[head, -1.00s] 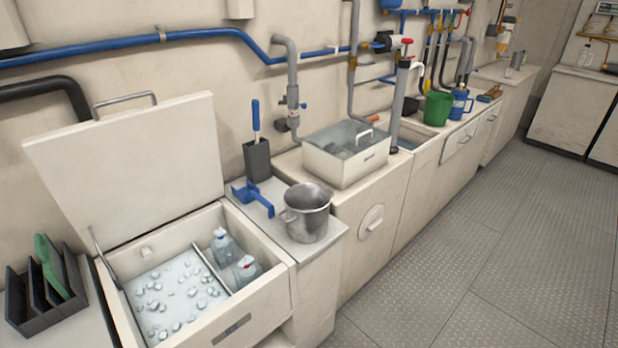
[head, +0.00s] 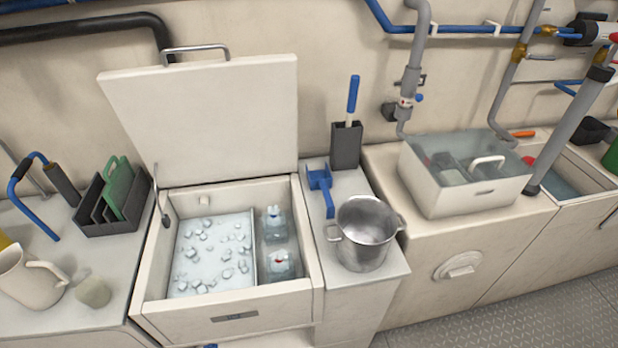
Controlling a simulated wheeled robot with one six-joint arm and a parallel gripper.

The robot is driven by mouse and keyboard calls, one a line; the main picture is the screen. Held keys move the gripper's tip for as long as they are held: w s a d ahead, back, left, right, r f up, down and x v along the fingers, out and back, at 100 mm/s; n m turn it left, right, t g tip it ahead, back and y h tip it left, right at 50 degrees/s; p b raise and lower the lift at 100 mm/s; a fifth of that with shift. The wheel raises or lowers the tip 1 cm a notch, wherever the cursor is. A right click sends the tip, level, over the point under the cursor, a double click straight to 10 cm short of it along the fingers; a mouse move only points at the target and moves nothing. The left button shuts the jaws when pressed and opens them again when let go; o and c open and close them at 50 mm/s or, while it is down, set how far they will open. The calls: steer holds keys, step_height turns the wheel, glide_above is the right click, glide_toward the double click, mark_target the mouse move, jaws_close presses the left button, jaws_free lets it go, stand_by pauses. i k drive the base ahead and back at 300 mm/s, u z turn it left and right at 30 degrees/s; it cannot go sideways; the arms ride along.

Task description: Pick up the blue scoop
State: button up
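The blue scoop (head: 321,187) lies on the narrow pale counter (head: 349,184) between the open ice box and the white-fronted cabinet on the right. Its handle points toward the front, and it lies just behind and left of a metal pot (head: 365,236). Behind it a dark grey holder (head: 346,147) stands against the wall with a blue-handled tool (head: 352,97) upright in it. My gripper is not in view.
The ice box (head: 309,243) has its lid (head: 205,120) raised and holds ice and bottles (head: 278,263). A clear-lidded white bin (head: 465,198) stands to the right. A dark rack (head: 97,222), a cream jug (head: 28,283) and a blue-handled tool (head: 33,213) are at left.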

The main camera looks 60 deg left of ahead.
mark_target(323, 187)
steer(key=u, duration=0.7)
steer(key=i, duration=0.85)
steer(key=u, duration=1)
steer(key=i, duration=0.25)
steer(key=u, duration=0.15)
